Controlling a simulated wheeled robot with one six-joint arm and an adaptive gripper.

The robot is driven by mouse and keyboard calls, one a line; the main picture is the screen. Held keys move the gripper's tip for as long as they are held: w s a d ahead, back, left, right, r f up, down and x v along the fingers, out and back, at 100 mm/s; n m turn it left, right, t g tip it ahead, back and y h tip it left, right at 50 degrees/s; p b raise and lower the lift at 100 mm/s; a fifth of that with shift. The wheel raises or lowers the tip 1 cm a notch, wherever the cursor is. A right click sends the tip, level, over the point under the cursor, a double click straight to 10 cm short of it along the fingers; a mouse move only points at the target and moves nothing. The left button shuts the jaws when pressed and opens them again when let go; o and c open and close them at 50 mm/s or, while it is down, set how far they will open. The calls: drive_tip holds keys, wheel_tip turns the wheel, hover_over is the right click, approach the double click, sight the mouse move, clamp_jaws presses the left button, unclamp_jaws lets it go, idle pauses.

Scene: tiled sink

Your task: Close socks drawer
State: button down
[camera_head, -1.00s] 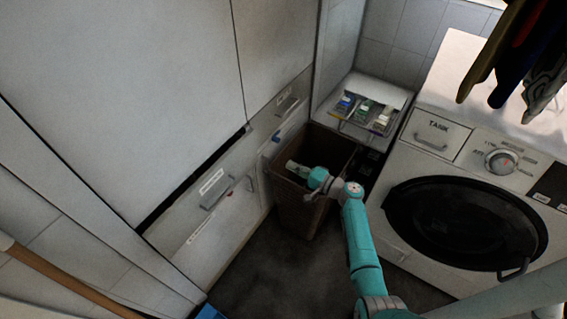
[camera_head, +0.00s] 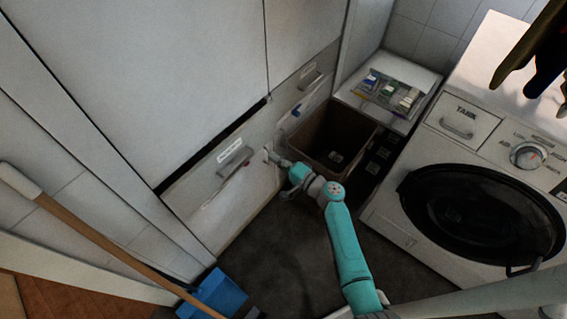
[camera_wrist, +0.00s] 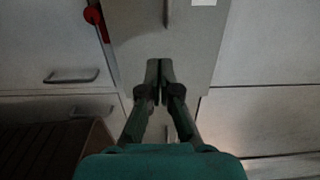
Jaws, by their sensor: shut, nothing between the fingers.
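A white drawer front (camera_head: 215,203) with a label and a handle (camera_head: 235,162) is low in the cabinet on the left of the head view. I cannot read its label. In the wrist view a drawer front (camera_wrist: 205,55) fills the upper middle and seems to stand out from the faces beside it, with its handle (camera_wrist: 167,12) at the top. My gripper (camera_head: 269,156) is at the right end of the labelled front, left of the brown basket. Its fingers (camera_wrist: 159,66) are together and empty, close to the front. I cannot tell whether they touch it.
The brown basket (camera_head: 322,120) stands open beside the drawers. A washing machine (camera_head: 412,243) is on the right. A blue dustpan (camera_head: 217,293) and a wooden broom handle (camera_head: 100,237) are at the lower left. Dark floor (camera_head: 283,265) is free in the middle.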

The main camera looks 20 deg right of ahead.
sight(252, 143)
drive_tip(key=x, duration=0.8)
drive_tip(key=shift+w, duration=0.1)
